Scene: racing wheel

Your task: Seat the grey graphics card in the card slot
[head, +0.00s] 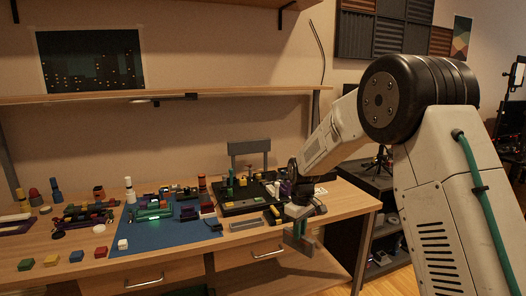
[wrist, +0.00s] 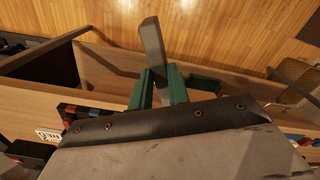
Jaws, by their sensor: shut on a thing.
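My gripper (head: 299,240) hangs at the front right edge of the desk in the head view, pointing down. In the wrist view its two green fingers (wrist: 160,88) are closed on a long grey piece, which looks like the grey graphics card (wrist: 152,48). The card sticks out beyond the fingertips, slightly tilted, over the floor and desk edge. A green board (head: 153,213) lies on the blue mat (head: 135,242). I cannot make out the card slot for certain.
The wooden desk (head: 335,203) is crowded. A black tray (head: 240,207) with small parts stands left of my gripper, and a grey block (head: 246,224) lies at its front. Coloured cubes line the front left. The front of the blue mat is mostly clear. A shelf spans the back.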

